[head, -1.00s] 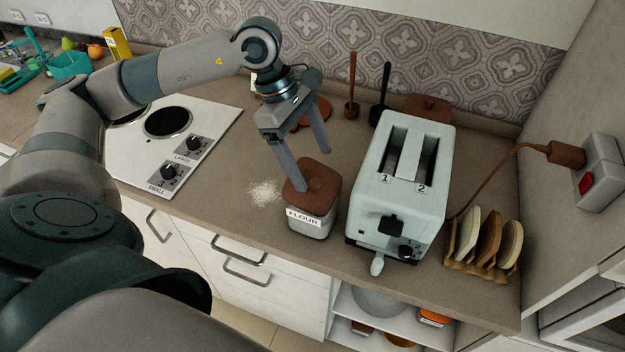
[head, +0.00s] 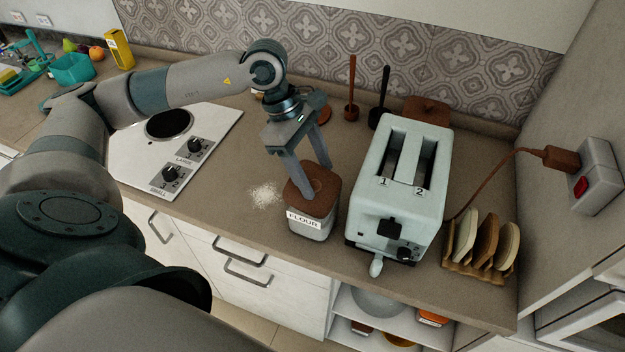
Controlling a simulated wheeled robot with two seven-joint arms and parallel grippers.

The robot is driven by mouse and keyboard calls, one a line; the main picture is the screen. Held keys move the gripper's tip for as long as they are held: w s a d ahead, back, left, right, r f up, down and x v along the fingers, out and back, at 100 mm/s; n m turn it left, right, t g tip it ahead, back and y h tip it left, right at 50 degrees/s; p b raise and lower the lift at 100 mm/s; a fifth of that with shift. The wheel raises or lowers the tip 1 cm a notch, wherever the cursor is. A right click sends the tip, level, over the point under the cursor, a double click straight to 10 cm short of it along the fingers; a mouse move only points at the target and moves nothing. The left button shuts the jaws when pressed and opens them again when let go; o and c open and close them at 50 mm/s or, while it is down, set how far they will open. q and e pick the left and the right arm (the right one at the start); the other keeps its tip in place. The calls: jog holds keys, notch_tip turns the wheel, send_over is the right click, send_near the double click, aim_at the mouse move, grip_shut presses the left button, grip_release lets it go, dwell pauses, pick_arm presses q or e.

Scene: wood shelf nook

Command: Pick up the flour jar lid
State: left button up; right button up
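The flour jar (head: 311,226) stands upright on the counter, with a label reading FLOUR and a brown lid (head: 322,190) on top. My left gripper (head: 312,182) is above the lid, pointing down, with its two fingers apart. One fingertip is over the left part of the lid and the other is by its far edge. The fingers partly hide the lid, and I cannot tell whether they touch it. The lid sits on the jar. My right gripper is not in view.
A pale toaster (head: 401,190) stands close to the right of the jar. White powder (head: 265,196) is spilled to its left. The hob (head: 190,150) is farther left, a toast rack (head: 480,262) is right of the toaster, and upright utensils (head: 351,90) stand behind.

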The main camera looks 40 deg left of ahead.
pick_arm(q)
jog(key=shift+r, duration=0.15)
jog(key=shift+c, duration=0.5)
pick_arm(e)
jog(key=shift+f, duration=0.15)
